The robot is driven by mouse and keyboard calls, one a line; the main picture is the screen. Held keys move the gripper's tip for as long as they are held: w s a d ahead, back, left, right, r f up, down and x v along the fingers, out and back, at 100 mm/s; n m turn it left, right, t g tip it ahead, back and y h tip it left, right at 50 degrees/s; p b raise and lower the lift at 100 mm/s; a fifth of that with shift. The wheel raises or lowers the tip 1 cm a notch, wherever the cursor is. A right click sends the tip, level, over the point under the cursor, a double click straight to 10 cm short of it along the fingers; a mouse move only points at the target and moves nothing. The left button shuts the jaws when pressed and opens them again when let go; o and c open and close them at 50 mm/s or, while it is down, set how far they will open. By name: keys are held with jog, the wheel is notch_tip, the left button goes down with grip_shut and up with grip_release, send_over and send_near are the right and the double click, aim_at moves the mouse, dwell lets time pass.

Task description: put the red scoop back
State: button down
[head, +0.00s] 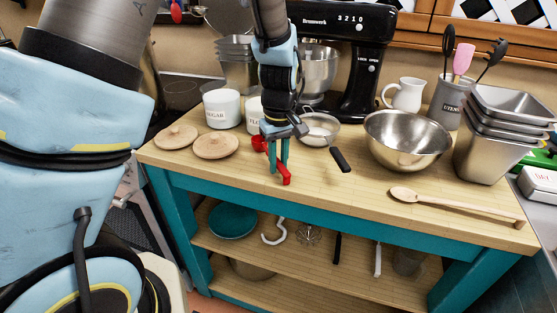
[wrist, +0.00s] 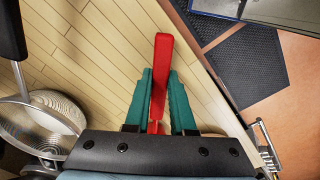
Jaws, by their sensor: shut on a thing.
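The red scoop (head: 286,174) is between the green fingers of my gripper (head: 276,163), which is shut on its handle. Another red part (head: 259,143) shows just left of the fingers, by the white canisters. The gripper points down over the front part of the wooden worktop. I cannot tell whether the scoop touches the wood. The sugar canister (head: 221,110) stands open; the flour canister (head: 254,115) is partly hidden behind my arm.
Two round wooden lids (head: 176,136) (head: 215,146) lie left of the gripper. A sieve (head: 320,130) with a black handle lies to the right. The front worktop strip is mostly clear.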

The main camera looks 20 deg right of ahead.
jog(key=c, duration=1.2)
grip_release()
jog(key=shift+f, duration=0.15)
jog(key=o, duration=0.4)
jog(key=shift+o, duration=0.2)
notch_tip(320, 180, up, 12)
jog(key=b, duration=0.2)
jog(key=a+f, duration=0.2)
jog(key=a, duration=1.3)
jog(key=a+f+m+t, duration=0.1)
jog(key=a+f, duration=0.2)
jog(key=a, duration=1.2)
jog(key=shift+w+a+m, duration=0.2)
jog(key=shift+w+m, duration=0.05)
jog(key=shift+m, duration=0.05)
jog(key=shift+f, duration=0.1)
